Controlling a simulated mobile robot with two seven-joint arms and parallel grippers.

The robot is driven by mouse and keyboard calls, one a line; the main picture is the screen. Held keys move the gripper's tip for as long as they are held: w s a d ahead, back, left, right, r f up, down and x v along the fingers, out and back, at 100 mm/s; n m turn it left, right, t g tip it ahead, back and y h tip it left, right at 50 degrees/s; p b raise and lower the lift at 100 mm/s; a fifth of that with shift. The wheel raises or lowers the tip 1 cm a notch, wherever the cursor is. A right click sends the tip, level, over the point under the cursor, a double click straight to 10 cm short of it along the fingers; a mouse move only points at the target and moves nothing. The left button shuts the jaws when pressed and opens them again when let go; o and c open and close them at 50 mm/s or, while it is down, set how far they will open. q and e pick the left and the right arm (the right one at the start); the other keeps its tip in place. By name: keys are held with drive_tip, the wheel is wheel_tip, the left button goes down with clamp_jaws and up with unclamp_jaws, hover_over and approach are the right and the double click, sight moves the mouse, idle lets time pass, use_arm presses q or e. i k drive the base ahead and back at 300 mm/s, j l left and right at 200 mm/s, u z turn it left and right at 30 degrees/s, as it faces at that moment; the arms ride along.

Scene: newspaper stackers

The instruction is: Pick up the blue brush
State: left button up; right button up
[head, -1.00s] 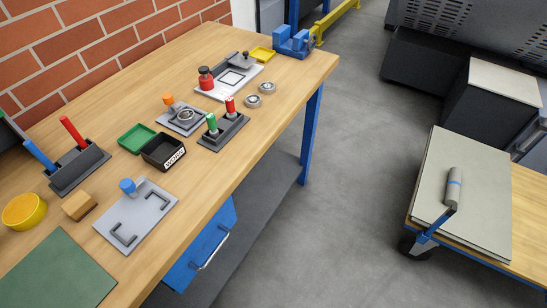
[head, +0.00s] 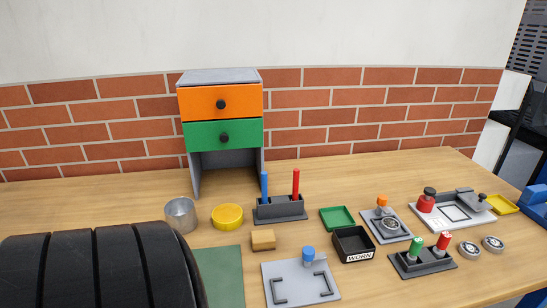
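A blue stick-like handle (head: 265,186), which looks like the blue brush, stands upright in a dark grey holder (head: 279,212) on the wooden table. A red stick (head: 296,184) stands beside it in the same holder. The lower end of the blue one is hidden inside the holder. Neither of my grippers shows in the head view.
An orange and green drawer unit (head: 222,118) stands behind the holder. A yellow round item (head: 227,217), metal cup (head: 180,215) and wooden block (head: 263,240) are nearby. A black bin (head: 353,244) and green tray (head: 337,218) lie to the right. The lower-left tabletop is hidden.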

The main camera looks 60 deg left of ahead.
sight(264, 173)
drive_tip(key=u, duration=1.95)
